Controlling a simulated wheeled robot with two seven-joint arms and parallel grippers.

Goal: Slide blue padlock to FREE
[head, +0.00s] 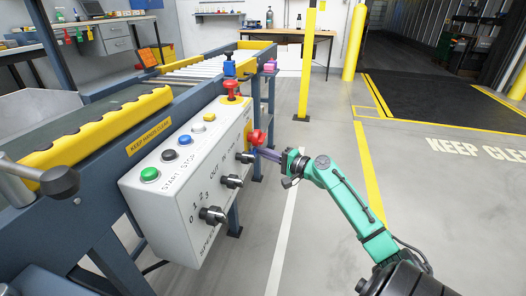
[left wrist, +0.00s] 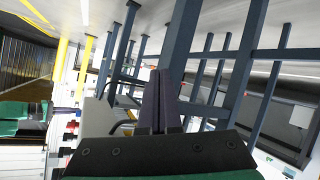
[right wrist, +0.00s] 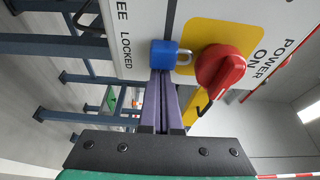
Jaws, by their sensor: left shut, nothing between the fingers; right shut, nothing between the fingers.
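The blue padlock (right wrist: 165,54) shows in the right wrist view on the white panel, beside the word LOCKED. Its silver shackle points toward the red rotary switch (right wrist: 220,70). A grey slot (right wrist: 170,14) runs from the padlock toward the partly cut-off word ending in EE. My right gripper (right wrist: 166,76) is shut and empty, its fingertips at the padlock's lower edge; I cannot tell whether they touch. In the head view my right gripper (head: 262,153) is beside the box's right end; the padlock is hidden there. My left gripper (left wrist: 160,75) is shut and empty among blue frame legs.
The white control box (head: 165,218) carries buttons and black knobs on its front. The conveyor frame (head: 60,235) stands behind it. A yellow post (head: 307,60) stands beyond. The floor right of the box is clear.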

